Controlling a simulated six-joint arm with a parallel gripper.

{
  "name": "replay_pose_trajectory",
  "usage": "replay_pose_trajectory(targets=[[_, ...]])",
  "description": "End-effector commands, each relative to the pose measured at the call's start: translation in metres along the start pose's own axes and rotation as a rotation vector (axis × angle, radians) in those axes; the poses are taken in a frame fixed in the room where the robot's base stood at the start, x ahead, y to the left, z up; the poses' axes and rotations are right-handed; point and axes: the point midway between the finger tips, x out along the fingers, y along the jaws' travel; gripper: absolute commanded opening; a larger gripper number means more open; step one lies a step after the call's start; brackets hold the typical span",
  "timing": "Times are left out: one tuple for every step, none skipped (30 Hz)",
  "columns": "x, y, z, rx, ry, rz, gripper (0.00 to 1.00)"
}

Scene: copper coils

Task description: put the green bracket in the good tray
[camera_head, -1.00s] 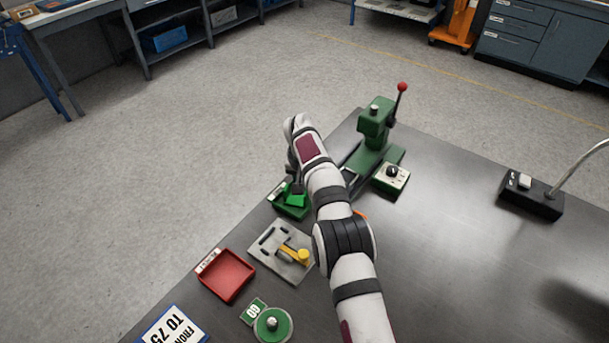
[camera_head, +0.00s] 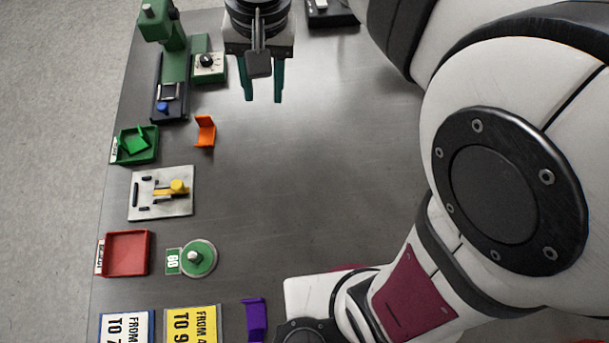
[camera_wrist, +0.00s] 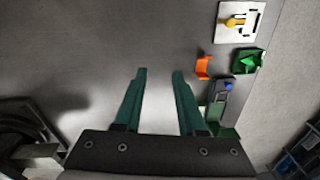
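The green bracket (camera_head: 137,139) lies tilted inside the green tray (camera_head: 123,157) at the left edge of the table. The tray's label is too small to read surely. In the wrist view the bracket (camera_wrist: 251,60) also shows in its tray, right of the fingers. My gripper (camera_head: 263,98) has green fingers set apart with nothing between them. It is above the table, to the right of the green press and well away from the tray. In the wrist view the open fingers (camera_wrist: 160,72) point over bare table.
An orange bracket (camera_head: 205,131) stands right of the green tray. A green press (camera_head: 172,57), a plate with a yellow clamp (camera_head: 147,206), a red tray (camera_head: 127,254), a green round gauge (camera_head: 199,259) and a purple bracket (camera_head: 255,318) are around. The table's middle is clear.

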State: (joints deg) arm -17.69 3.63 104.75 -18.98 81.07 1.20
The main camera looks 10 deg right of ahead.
Motion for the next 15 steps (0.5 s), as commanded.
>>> replay_pose_trajectory(targets=[[-0.003,0.038,0.037,0.083,-0.011,-0.012,0.39],[-0.001,0.056,0.060,0.132,-0.022,-0.020,0.39],[0.006,0.075,0.089,0.188,-0.036,-0.029,0.39],[0.012,0.086,0.109,0.225,-0.044,-0.036,0.39],[0.018,0.094,0.125,0.257,-0.051,-0.041,0.39],[0.026,0.102,0.144,0.292,-0.058,-0.048,0.39],[0.031,0.106,0.154,0.311,-0.063,-0.052,0.39],[0.035,0.109,0.163,0.326,-0.066,-0.055,0.39],[0.039,0.111,0.170,0.340,-0.070,-0.057,0.39],[0.041,0.112,0.173,0.345,-0.071,-0.059,0.39],[0.042,0.112,0.175,0.348,-0.073,-0.059,0.39],[0.043,0.113,0.176,0.349,-0.074,-0.059,0.39],[0.043,0.112,0.176,0.349,-0.075,-0.059,0.39],[0.043,0.112,0.175,0.348,-0.075,-0.059,0.39],[0.043,0.112,0.175,0.347,-0.075,-0.058,0.39]])
